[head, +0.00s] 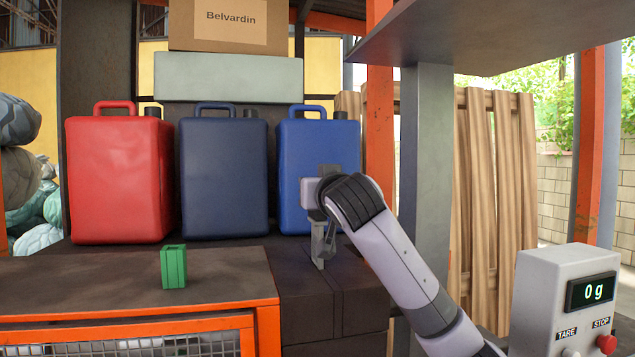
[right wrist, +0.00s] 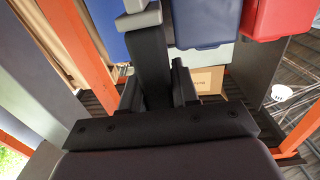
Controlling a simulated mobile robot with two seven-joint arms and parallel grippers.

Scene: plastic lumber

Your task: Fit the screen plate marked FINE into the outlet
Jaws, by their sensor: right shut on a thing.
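My right gripper (head: 322,232) is in front of the right-hand blue canister, above a dark block. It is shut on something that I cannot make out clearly. In the right wrist view a dark upright piece (right wrist: 150,65) with a light grey end (right wrist: 139,17) shows near the jaws; I cannot tell whether it is the held thing or part of my gripper. No plate with a readable FINE mark shows, and I cannot make out an outlet. My left gripper is not in view.
A red canister (head: 120,180), a dark blue canister (head: 224,180) and a bright blue canister (head: 300,150) stand at the back. A small green box (head: 173,268) stands on the orange-edged table (head: 80,285). A scale display (head: 592,291) reads 0 g.

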